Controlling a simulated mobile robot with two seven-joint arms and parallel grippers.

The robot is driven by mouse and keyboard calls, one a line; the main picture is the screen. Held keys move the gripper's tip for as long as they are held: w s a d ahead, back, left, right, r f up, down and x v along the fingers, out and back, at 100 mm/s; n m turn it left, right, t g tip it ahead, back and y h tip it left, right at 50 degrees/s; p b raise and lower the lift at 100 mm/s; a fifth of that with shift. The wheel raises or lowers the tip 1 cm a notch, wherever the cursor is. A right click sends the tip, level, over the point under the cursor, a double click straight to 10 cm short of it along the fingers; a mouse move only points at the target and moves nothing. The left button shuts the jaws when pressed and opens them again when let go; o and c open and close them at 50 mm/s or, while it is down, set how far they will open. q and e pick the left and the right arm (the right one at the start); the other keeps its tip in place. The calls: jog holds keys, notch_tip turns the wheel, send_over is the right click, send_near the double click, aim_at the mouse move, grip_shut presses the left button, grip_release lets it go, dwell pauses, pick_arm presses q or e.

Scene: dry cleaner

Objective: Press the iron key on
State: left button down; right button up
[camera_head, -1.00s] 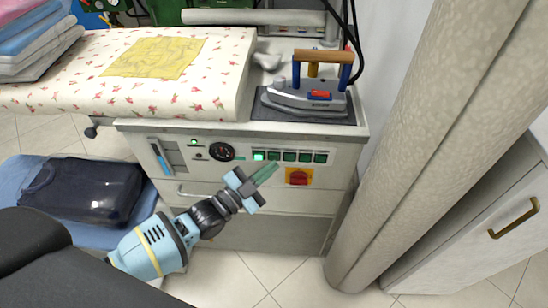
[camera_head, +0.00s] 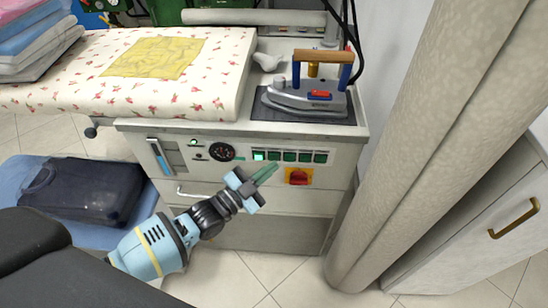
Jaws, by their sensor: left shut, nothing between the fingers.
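A row of several green keys (camera_head: 290,156) is set in the front panel (camera_head: 200,172) of the ironing station. The leftmost key (camera_head: 259,155) is lit bright; the others are darker. Labels on the keys are too small to read. My left gripper (camera_head: 270,169) is shut and empty, its green fingertips just in front of and below the left keys. I cannot tell whether the tips touch the panel. The iron (camera_head: 306,96) rests on a dark pad at the right of the station top. My right gripper is not in view.
A red rotary switch (camera_head: 299,177) on a yellow plate is right of my fingertips. A gauge (camera_head: 222,152) and a drawer handle (camera_head: 196,193) are to the left. A beige curtain (camera_head: 430,130) hangs at the right. A dark bag (camera_head: 85,190) lies at the lower left.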

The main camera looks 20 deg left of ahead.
pick_arm(q)
jog(key=shift+w, duration=0.1)
dwell(0.4)
jog(key=shift+w+a, duration=0.15)
jog(key=shift+w, duration=0.2)
dwell(0.4)
jog(key=shift+s, duration=0.45)
